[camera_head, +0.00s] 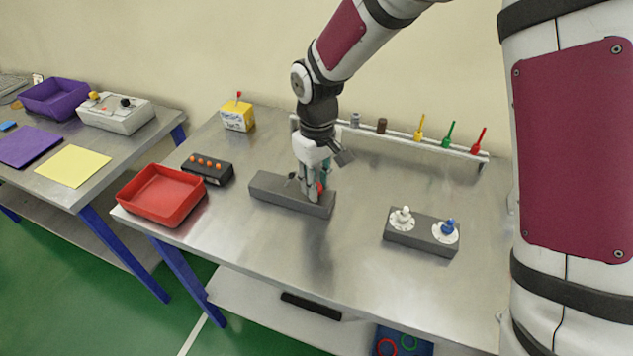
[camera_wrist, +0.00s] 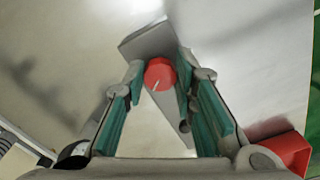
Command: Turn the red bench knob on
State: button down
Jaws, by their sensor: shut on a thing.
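The red knob (camera_wrist: 160,74) sits on a long grey block on the bench. In the wrist view it lies between my two fingertips, and a short pale line shows on its face. In the head view only a small red part (camera_head: 320,187) shows beside my fingers. My gripper (camera_head: 313,195) points down over the right part of the grey block (camera_head: 270,192) and is shut on the knob. In the wrist view my gripper (camera_wrist: 160,72) has one green-padded finger on each side of the knob. The knob's far side is hidden.
A second grey block (camera_head: 420,240) with a white knob (camera_head: 403,217) and a blue knob (camera_head: 447,228) stands at right. A red tray (camera_head: 162,194) and a black box with orange buttons (camera_head: 207,168) are at left. A rack (camera_head: 400,137) with tools runs behind.

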jog(key=shift+w+n, duration=0.1)
jog(key=shift+n, duration=0.9)
jog(key=c, duration=1.3)
grip_release()
notch_tip(320, 180, up, 12)
jog(key=shift+r, duration=0.1)
